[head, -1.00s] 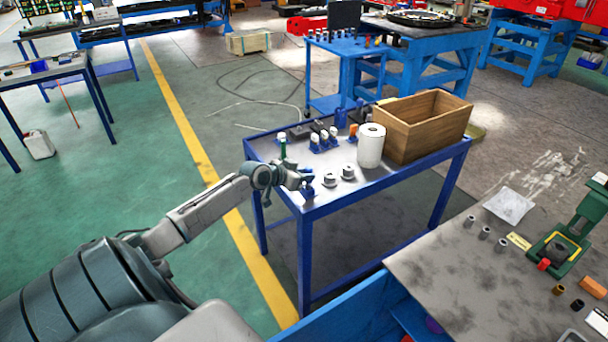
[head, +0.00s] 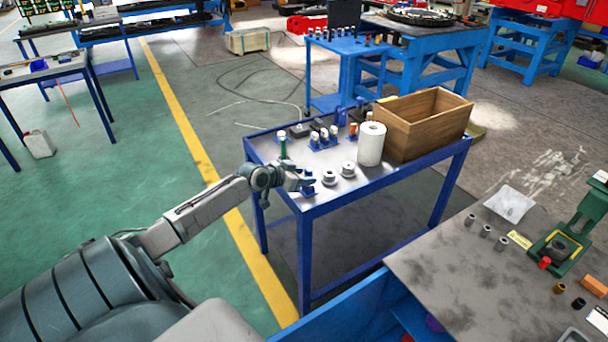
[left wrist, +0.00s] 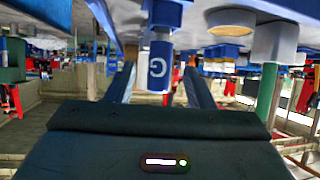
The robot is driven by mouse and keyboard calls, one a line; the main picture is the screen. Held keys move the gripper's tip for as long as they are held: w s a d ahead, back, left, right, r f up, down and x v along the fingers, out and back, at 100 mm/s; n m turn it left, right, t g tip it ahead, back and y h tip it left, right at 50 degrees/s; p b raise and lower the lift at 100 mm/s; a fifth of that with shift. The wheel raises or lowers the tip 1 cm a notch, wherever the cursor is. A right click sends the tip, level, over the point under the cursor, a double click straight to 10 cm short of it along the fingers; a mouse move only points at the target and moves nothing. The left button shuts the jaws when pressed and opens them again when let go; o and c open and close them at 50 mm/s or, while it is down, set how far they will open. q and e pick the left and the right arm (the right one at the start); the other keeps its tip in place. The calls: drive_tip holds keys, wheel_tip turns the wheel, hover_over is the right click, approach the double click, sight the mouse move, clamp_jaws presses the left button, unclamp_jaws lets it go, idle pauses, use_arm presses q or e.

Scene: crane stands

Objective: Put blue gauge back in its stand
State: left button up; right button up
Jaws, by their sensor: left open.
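My left gripper (head: 307,182) is at the near left corner of the blue-framed table (head: 375,188). It is open, with its two fingers apart in the left wrist view (left wrist: 159,82). A blue gauge (left wrist: 159,66) marked with a letter G shows between these fingers, and that view looks upside down. Whether the fingers touch it I cannot tell. A blue part (head: 308,191) also shows beside the gripper in the head view. Several small blue stands (head: 316,145) with pale-topped pieces are farther back on the table. My right gripper is not in view.
Two grey round parts (head: 329,178) are just right of the gripper. A white roll (head: 371,144) and an open wooden box (head: 405,135) stand farther right. A green upright piece (head: 283,150) is behind the gripper. A grey workbench (head: 450,275) is at the lower right.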

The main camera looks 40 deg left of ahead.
sight(306, 175)
use_arm(q)
drive_tip(key=shift+p+v, duration=1.5)
drive_tip(key=shift+v, duration=0.6)
drive_tip(key=shift+r, duration=0.15)
drive_tip(key=shift+s, duration=0.1)
drive_tip(key=d+p+v, duration=0.1)
drive_tip(key=p+v, duration=0.6)
drive_tip(key=v, duration=0.3)
drive_tip(key=shift+s+a+r+p, duration=0.15)
drive_tip(key=shift+s+a+p, duration=0.15)
drive_tip(key=shift+a+p, duration=0.15)
drive_tip(key=shift+s, duration=0.1)
